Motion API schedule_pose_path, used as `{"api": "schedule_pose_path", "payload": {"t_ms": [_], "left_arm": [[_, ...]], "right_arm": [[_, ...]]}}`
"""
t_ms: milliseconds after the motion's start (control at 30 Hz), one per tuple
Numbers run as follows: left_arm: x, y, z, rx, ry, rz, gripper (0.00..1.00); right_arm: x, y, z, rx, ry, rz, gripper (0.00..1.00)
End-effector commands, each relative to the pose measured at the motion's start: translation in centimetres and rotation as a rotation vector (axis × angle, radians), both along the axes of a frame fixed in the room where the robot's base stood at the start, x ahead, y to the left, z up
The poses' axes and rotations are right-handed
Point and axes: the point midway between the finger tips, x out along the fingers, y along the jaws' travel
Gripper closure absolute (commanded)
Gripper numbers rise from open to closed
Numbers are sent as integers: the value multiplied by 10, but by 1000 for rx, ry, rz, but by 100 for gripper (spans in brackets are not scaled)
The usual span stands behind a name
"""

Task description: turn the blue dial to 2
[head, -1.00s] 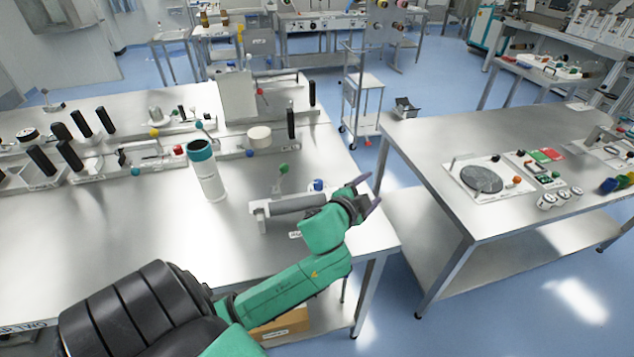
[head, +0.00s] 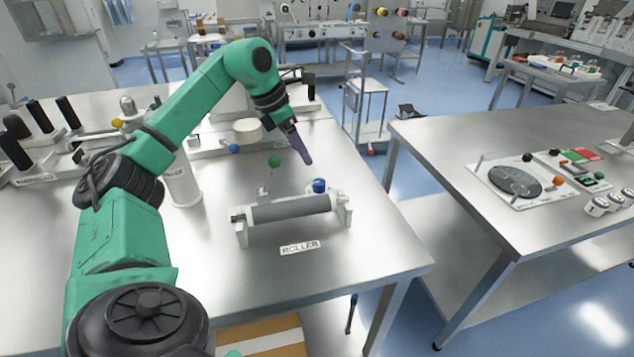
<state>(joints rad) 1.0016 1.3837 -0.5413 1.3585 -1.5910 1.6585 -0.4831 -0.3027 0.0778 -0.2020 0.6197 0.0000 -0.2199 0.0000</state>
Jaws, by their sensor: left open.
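The blue dial (head: 319,185) is a small blue knob on a white base at the back right of the roller unit. No numbers on it can be made out. The grey roller (head: 290,207) lies between two white end blocks on the steel table, with a ROLLER label in front. A lever with a green ball (head: 274,161) stands behind the roller. My left gripper (head: 304,158) is above the table, behind and a little left of the blue dial, pointing down and apart from it. Its fingers overlap in this view and hold nothing visible. My right gripper is not in view.
A white cylinder (head: 183,187) stands left of the roller, partly behind my arm. A row of units with black handles and coloured knobs runs along the back. A second steel table (head: 440,150) stands to the right across a floor gap.

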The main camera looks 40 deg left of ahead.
Motion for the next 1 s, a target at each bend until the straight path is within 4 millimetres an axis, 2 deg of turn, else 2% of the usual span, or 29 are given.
{"api": "schedule_pose_path", "payload": {"t_ms": [33, 200, 400, 533, 767, 967, 1000], "left_arm": [[4, -2, -14, -1, 7, -1, 28], [20, -10, -56, -2, 5, -3, 28], [37, -17, -95, -5, 2, -2, 28], [41, -19, -106, -3, 0, -2, 28], [41, -19, -108, -3, -1, -2, 28], [41, -19, -107, -3, -1, -2, 100], [41, -19, -107, -3, -1, -2, 100]], "right_arm": [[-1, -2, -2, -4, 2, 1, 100], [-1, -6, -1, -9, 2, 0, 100], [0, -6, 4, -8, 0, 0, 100], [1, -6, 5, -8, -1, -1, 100], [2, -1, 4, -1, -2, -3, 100], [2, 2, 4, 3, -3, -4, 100], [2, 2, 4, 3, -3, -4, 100]]}}
